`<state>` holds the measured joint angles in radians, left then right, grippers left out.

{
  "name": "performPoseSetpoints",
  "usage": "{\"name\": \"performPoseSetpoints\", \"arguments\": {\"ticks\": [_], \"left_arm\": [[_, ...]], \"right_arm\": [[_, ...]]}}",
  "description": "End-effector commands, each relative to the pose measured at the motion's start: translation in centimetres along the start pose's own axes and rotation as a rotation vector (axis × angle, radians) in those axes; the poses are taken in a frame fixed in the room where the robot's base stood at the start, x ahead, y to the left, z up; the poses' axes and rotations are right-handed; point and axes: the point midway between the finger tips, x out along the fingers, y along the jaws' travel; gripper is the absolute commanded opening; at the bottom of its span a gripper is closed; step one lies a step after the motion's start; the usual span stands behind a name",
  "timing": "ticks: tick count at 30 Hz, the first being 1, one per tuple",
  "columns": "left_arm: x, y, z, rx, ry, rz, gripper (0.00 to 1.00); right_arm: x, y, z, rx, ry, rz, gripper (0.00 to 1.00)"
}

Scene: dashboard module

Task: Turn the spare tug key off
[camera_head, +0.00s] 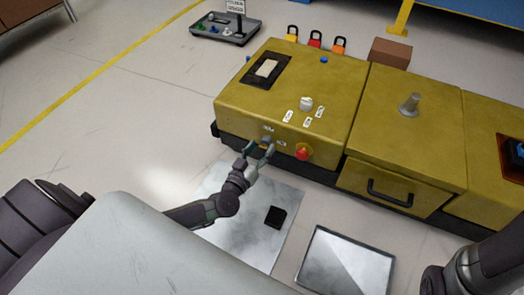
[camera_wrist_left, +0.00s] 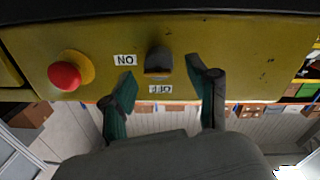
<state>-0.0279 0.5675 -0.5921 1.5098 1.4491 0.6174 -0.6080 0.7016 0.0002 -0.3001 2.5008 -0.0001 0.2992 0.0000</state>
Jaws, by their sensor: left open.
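The tug key (camera_wrist_left: 158,62) is a dark knob on the front face of the mustard-yellow tug module (camera_head: 300,85). In the left wrist view an ON label (camera_wrist_left: 125,60) is to its left and an OFF label (camera_wrist_left: 160,89) is below it, both upside down. Which label the key points to I cannot tell. My left gripper (camera_head: 260,147) is open in front of this face. In the left wrist view its fingers stand on either side of the key with gaps, and no grip shows. In the head view the gripper partly hides the key. My right gripper is out of view.
A red push button (camera_head: 302,153) is on the same face, right of the key. A white selector knob (camera_head: 306,103) and a grey lever (camera_head: 410,102) are on top. A drawer with a black handle (camera_head: 389,192) is to the right. Padlocks (camera_head: 315,40) stand behind the module.

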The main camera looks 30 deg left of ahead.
Motion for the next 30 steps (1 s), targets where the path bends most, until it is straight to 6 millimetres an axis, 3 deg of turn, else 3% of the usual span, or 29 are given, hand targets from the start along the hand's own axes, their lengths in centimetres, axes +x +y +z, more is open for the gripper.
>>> {"name": "performPoseSetpoints", "arguments": {"ticks": [4,13,24,30], "left_arm": [[1.09,0.01,0.07,-0.001,0.0,0.001,0.6],[1.3,0.04,-0.05,-0.001,-0.001,0.0,0.6],[1.27,0.02,-0.03,-0.001,0.0,0.0,0.0],[1.25,0.02,-0.02,-0.013,0.0,0.0,0.0]], "right_arm": [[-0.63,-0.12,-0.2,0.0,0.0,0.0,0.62],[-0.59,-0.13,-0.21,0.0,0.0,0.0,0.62],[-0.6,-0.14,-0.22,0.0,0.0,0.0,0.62],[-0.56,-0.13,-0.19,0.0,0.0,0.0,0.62]]}}
